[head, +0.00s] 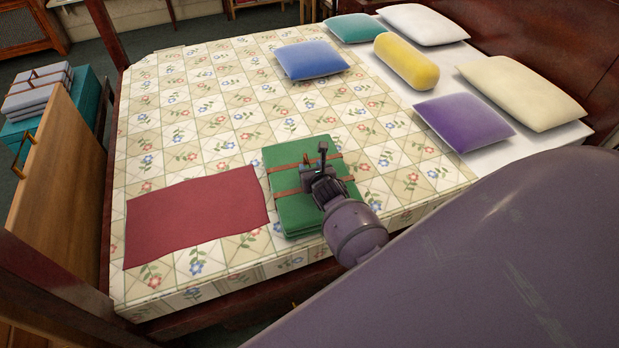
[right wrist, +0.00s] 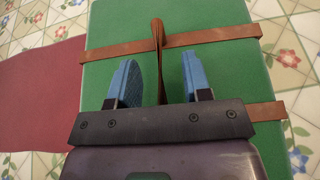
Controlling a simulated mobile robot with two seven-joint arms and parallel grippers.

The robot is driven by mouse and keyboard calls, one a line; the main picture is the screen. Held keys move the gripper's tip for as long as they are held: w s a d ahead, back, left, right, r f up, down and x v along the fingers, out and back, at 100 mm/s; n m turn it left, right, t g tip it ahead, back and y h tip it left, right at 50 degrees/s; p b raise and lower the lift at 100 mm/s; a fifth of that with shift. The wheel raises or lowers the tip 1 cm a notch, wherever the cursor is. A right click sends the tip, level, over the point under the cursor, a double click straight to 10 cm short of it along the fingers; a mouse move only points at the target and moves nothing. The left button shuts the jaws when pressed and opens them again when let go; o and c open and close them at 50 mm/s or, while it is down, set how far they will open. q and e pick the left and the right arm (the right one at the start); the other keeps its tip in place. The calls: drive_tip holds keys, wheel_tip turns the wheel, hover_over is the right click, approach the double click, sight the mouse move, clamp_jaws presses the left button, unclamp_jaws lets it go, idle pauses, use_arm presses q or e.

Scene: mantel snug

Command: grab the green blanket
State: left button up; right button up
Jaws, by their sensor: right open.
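The green blanket (head: 288,212) lies folded on the bed, bound with brown straps that carry a brown strap handle (right wrist: 158,60). In the right wrist view the green blanket (right wrist: 205,75) fills most of the picture. My right gripper (head: 318,158) is over the blanket. Its two blue fingers (right wrist: 160,75) are apart, with the upright handle standing between them. My left gripper is in neither view.
A red cloth (head: 195,215) lies flat left of the blanket. Blue (head: 310,60), purple (head: 463,121) and other pillows lie toward the head of the bed (head: 205,115). A wooden board (head: 62,185) and a teal chest (head: 85,100) with grey folded blankets (head: 38,92) are at the left.

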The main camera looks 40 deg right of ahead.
drive_tip(key=shift+c, duration=0.4)
clamp_jaws()
idle(0.9)
drive_tip(key=shift+r, duration=0.1)
